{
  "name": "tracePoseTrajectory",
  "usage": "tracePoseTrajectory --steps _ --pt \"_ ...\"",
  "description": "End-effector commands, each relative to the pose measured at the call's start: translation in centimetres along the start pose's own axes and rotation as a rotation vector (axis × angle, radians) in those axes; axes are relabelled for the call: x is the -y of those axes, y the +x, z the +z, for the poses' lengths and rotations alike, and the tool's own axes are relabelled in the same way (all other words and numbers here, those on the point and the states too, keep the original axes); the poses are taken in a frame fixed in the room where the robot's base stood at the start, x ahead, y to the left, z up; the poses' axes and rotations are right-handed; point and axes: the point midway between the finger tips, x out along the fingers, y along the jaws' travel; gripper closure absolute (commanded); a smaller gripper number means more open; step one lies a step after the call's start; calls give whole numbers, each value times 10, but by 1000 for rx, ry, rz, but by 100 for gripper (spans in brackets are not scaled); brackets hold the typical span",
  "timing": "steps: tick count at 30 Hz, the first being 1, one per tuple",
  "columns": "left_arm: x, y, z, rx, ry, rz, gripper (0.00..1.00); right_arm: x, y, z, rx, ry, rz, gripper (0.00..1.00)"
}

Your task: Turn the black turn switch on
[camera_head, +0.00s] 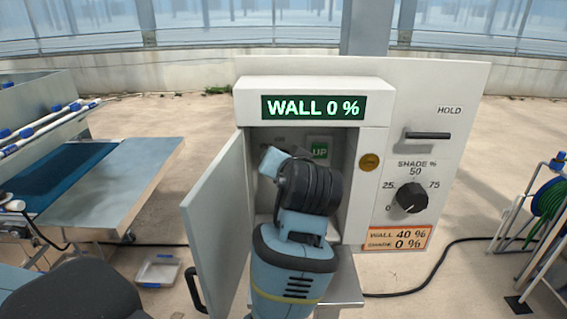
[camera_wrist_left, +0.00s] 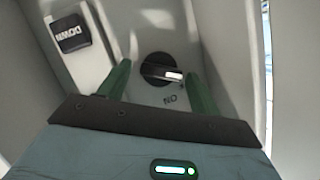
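The black turn switch (camera_wrist_left: 160,68) is a round knob with a white mark, set on a pale panel inside the open control box. Its mark lies toward the right in the left wrist view, and an upside-down ON label (camera_wrist_left: 170,99) is below it. My left gripper (camera_wrist_left: 158,80) is open, its green fingers standing apart on either side of the switch; whether they touch it I cannot tell. In the head view my left wrist reaches into the box and hides the switch and the fingertips. My right gripper is not in view.
The box door (camera_head: 217,225) stands open at the left. The display (camera_head: 313,107) reads WALL 0 %. The SHADE knob (camera_head: 411,197) and HOLD handle (camera_head: 428,135) are to the right.

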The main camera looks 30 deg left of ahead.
Motion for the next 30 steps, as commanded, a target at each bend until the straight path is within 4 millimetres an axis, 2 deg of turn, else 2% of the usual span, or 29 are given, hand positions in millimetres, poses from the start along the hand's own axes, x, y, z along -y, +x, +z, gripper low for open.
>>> tracePoseTrajectory --steps 1,9,20,30 --pt "0 0 0 0 0 0 44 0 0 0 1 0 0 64" --pt "0 0 0 0 0 0 79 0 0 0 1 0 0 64" --pt "-1 0 0 -1 55 -22 79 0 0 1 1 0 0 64" --pt "-4 0 0 -1 287 -119 79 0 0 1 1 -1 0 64"
